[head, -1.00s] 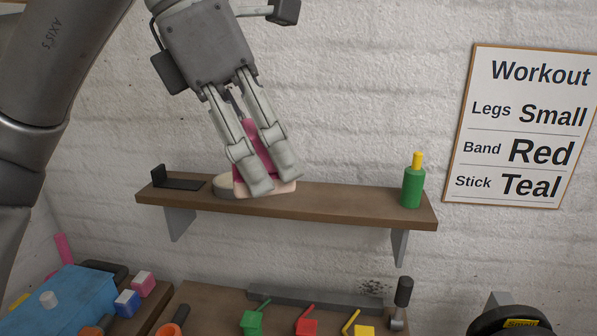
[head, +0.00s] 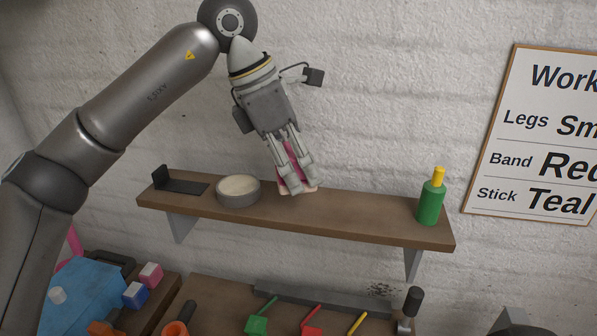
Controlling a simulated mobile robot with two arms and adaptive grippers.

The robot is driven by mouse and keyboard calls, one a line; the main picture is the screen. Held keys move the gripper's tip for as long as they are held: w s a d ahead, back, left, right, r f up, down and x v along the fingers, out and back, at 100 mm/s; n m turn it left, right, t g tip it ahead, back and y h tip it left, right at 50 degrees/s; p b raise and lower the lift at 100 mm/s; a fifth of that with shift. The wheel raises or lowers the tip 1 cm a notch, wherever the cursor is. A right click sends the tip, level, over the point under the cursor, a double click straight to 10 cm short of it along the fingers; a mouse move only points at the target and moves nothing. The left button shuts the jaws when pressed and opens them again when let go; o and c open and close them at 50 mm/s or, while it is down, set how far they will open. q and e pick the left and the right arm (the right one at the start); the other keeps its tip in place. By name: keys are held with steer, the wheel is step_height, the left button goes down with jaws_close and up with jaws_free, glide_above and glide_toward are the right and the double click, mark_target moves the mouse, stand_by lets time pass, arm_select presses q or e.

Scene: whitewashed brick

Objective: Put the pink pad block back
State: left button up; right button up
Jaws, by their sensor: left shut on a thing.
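The pink pad block (head: 291,150) has a pink upper part and a pale base (head: 312,190). It is at the wooden wall shelf (head: 370,219), right of a round grey tin (head: 238,199). My left gripper (head: 299,183) points down and is shut on the block, its fingers hiding much of it. The base appears at shelf height; I cannot tell whether it touches the shelf. My right gripper is not in view.
A black bookend (head: 182,186) stands at the shelf's left end and a green bottle (head: 431,200) at its right end. The shelf between block and bottle is clear.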

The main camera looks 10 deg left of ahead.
mark_target(298, 203)
arm_select(q)
steer(key=shift+w+f, duration=0.3)
steer(key=shift+f, duration=0.05)
steer(key=shift+w+f, duration=0.15)
steer(key=f+p, duration=0.1)
steer(key=f, duration=0.1)
steer(key=f+p, duration=0.1)
steer(key=shift+w+f+p, duration=0.3)
steer(key=shift+w+f, duration=0.05)
steer(key=shift+w, duration=0.05)
steer(key=shift+a+f, duration=0.1)
steer(key=shift+f, duration=0.05)
steer(key=shift+s, duration=0.1)
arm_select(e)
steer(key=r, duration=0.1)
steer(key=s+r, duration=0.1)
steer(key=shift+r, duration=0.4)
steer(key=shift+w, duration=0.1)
arm_select(q)
steer(key=shift+f+b, duration=0.25)
steer(key=shift+b, duration=0.05)
steer(key=o, duration=0.9)
steer(key=shift+r, duration=0.1)
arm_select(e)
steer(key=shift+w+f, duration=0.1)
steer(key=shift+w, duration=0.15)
